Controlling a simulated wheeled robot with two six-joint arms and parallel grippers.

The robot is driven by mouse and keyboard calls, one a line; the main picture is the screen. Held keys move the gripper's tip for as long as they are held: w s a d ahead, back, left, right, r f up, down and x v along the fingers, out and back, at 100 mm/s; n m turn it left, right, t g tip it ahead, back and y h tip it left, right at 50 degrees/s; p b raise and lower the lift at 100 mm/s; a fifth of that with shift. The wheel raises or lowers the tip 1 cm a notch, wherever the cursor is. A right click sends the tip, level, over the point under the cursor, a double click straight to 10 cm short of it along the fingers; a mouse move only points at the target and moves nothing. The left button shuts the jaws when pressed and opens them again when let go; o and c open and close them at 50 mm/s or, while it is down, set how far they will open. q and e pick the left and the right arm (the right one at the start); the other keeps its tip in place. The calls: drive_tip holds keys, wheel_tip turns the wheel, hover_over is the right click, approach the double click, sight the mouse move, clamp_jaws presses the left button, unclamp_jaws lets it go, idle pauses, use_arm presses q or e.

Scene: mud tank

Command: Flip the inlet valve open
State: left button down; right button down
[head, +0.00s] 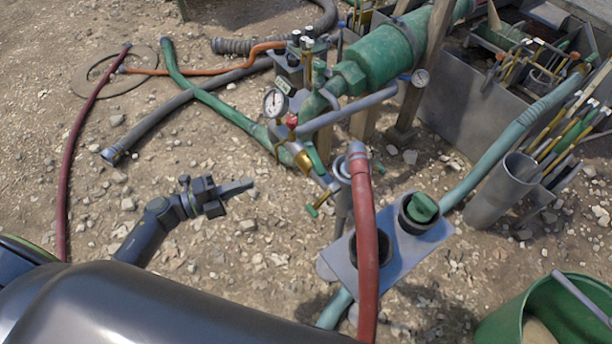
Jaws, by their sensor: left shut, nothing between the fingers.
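My left gripper (246,186) is above the gravel at centre left, fingers pointing right. It is shut and empty. To its right and farther back is a valve cluster with brass fittings (301,157), a small red part (291,122), a green lever (316,160) and a white-faced gauge (275,103). A smaller green handle (320,201) sits lower, near the standing pipe. The gripper is apart from all of these. I cannot tell which handle belongs to the inlet valve, or its exact position. My right gripper is not in view.
A red hose (367,245) arches down in front of a grey plate (395,253) with a green cap (421,208). A green cylinder (385,62) lies behind the valves. A green bucket (490,328) stands at lower right. Gravel around the gripper is clear.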

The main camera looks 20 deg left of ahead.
sight(315, 168)
use_arm(q)
drive_tip(key=w+d+m, duration=0.1)
drive_tip(key=w+d, duration=0.3)
drive_tip(key=d, duration=0.2)
drive_tip(key=w+d+m+g+h, duration=0.1)
drive_tip(key=w+d, duration=0.3)
drive_tip(key=d, duration=0.2)
drive_tip(key=shift+d+r+g+b, duration=0.2)
drive_tip(key=shift+d+g+b, duration=0.1)
drive_tip(key=shift+b, duration=0.15)
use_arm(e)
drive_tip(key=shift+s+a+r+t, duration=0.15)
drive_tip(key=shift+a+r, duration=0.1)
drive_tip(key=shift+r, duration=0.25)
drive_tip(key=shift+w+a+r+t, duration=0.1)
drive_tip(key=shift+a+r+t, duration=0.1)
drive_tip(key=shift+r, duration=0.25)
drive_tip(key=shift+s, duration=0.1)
